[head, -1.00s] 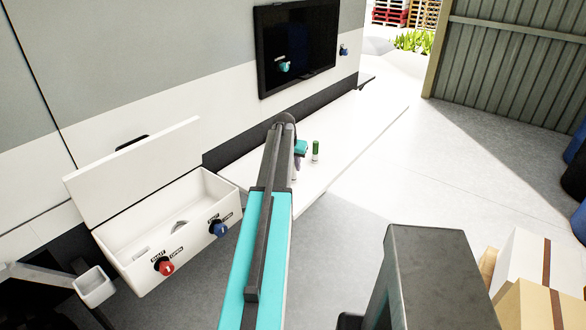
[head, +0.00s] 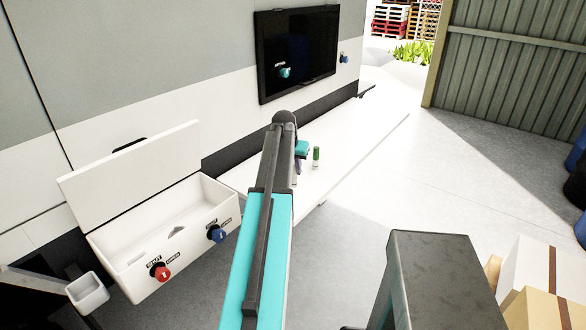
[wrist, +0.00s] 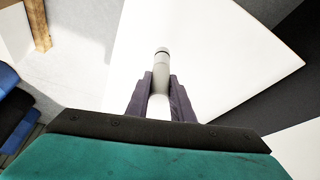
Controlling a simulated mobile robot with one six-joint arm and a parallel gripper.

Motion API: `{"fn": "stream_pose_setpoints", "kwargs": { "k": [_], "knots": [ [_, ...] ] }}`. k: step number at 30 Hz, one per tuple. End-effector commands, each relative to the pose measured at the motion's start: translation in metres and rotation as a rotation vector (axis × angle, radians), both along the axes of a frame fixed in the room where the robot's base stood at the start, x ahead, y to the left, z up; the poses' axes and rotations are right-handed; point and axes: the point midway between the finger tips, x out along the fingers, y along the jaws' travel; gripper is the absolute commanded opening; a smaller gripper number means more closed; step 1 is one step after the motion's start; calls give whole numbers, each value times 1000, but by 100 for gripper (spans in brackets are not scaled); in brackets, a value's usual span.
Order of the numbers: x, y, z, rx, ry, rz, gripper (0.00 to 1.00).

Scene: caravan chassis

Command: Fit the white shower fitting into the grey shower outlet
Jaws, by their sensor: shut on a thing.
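My gripper (wrist: 160,80) is shut on the white shower fitting (wrist: 162,62) in the wrist view. The fitting is a pale tube with a thin dark ring near its far end, standing out beyond the two purple fingers. In the head view my gripper (head: 298,167) is beyond the end of my arm, over the white ledge beside the caravan wall; the arm hides most of it, and I cannot make out the fitting there. I cannot pick out the grey shower outlet in either view.
A green-topped cylinder (head: 316,157) stands on the white ledge (head: 345,150) just right of my gripper. An open white box (head: 125,262) with a red knob (head: 160,272) and a blue knob (head: 216,234) is at left. A dark panel (head: 310,50) is on the wall. Cartons (head: 545,265) stand right.

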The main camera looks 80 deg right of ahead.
Motion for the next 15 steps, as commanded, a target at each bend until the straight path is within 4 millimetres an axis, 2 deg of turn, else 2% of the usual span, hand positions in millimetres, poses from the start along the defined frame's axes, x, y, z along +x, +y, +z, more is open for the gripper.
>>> {"fn": "stream_pose_setpoints", "kwargs": {
  "k": [1,15],
  "knots": [
    [-2,10,-2,-2,0,0,0],
    [-12,76,5,-1,0,0,0]
  ]
}}
